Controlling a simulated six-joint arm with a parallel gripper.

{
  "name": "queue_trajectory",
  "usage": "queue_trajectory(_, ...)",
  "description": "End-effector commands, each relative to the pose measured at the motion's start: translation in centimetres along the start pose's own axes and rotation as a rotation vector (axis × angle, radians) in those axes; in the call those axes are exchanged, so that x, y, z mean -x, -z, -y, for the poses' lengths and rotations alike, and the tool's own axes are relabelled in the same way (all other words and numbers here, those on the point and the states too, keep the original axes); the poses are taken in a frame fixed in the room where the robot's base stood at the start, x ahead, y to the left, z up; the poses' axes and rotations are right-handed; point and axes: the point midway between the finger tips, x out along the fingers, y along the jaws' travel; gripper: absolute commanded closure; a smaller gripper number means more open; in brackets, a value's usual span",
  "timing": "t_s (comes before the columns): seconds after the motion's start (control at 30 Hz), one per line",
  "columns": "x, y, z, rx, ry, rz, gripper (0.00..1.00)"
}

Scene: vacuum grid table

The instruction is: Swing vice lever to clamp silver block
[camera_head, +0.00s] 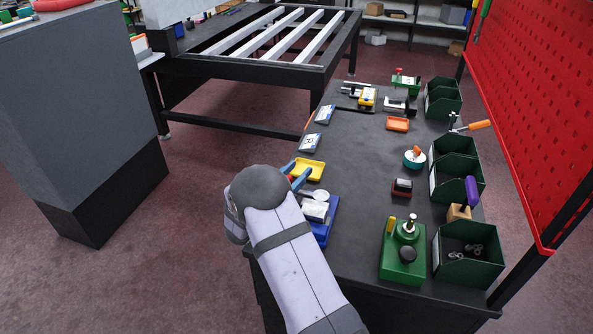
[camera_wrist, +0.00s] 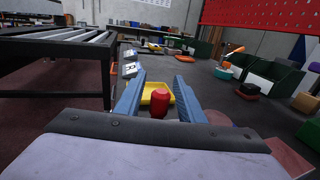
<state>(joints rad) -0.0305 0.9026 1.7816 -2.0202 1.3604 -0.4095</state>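A blue-based fixture (camera_head: 328,228), which looks like the vice, stands at the near left edge of the dark table, partly hidden by my arm. A pale silver block (camera_head: 315,211) sits on it, with a rounded light metal part (camera_head: 320,196) just behind. My gripper (camera_head: 299,175) is at the fixture's far left side, its blue fingers pointing toward the yellow tray. In the wrist view my gripper (camera_wrist: 158,97) is open, with a red knob (camera_wrist: 159,105) between the fingers and gaps on both sides. The knob looks like the lever's end; the lever's shaft is hidden.
A yellow tray (camera_head: 308,169) lies just beyond the fingers. A green fixture (camera_head: 402,262) with a metal post stands to the right, and a dark red block (camera_head: 401,188) lies behind it. Green bins (camera_head: 468,270) line the right edge. The table's middle is fairly clear.

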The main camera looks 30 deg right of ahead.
Motion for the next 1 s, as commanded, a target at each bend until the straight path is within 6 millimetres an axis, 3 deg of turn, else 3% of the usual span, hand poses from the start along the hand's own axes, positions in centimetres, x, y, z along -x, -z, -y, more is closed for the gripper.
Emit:
queue_trajectory(0.23,-0.1,0.0,0.0,0.000,0.000,0.000,0.65)
queue_trajectory(0.4,-0.1,0.0,0.0,0.000,0.000,0.000,1.00)
queue_trajectory(1.0,-1.2,0.3,0.1,-0.006,0.123,0.001,1.00)
